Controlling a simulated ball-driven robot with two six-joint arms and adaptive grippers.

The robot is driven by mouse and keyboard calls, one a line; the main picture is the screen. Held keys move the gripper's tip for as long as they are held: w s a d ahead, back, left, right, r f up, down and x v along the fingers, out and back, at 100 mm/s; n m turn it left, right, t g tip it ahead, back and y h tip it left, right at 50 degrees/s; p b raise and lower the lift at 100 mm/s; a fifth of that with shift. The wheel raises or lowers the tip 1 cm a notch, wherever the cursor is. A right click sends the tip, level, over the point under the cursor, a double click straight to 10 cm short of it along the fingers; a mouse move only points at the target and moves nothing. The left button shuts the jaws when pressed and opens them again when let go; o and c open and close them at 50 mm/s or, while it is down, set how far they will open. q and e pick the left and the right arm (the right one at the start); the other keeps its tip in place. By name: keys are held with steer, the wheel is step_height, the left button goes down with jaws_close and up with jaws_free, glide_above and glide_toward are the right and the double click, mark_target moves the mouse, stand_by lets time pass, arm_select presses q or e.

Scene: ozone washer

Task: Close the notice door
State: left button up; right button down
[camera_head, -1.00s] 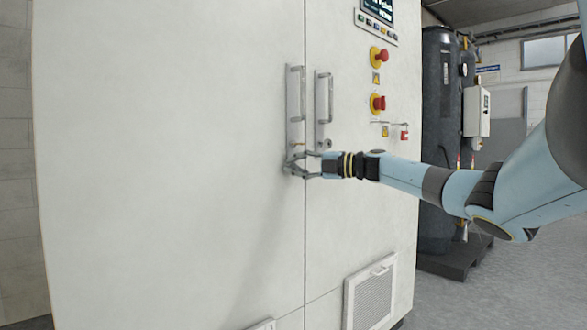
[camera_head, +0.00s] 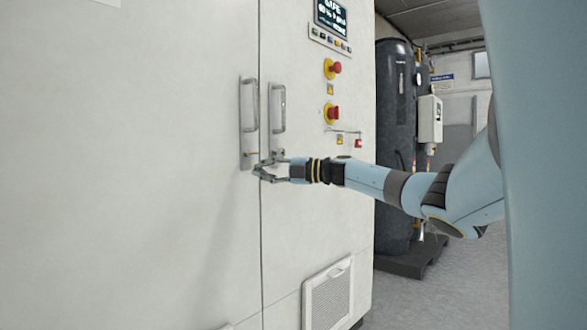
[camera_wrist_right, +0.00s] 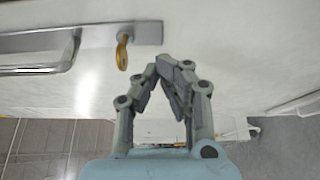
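The white cabinet's left door (camera_head: 150,160) and right door (camera_head: 310,210) meet at a vertical seam and look almost flush; I cannot tell if a small gap stays. The left door's handle (camera_head: 249,117) and the right door's handle (camera_head: 278,108) are upright metal bars on either side of the seam. My right gripper (camera_head: 259,171) is at the seam just below the handles, its fingertips close to the doors; contact is unclear. In the right wrist view my right gripper (camera_wrist_right: 170,68) has its fingertips together with nothing between them. A golden key (camera_wrist_right: 122,52) sits beside it. My left gripper is out of view.
Red emergency buttons (camera_head: 332,113) and a display (camera_head: 330,14) are on the cabinet's right side. A vent grille (camera_head: 328,297) is low on the right door. A dark tank (camera_head: 393,110) stands behind the cabinet. Grey floor (camera_head: 450,290) is open at right.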

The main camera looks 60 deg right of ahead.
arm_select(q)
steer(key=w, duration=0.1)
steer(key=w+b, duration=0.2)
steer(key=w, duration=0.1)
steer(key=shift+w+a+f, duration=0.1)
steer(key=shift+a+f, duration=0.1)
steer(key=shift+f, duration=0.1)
arm_select(e)
steer(key=s+d, duration=0.2)
steer(key=d, duration=0.6)
steer(key=shift+s+d+f, duration=0.15)
steer(key=shift+s+f, duration=0.1)
steer(key=shift+f, duration=0.15)
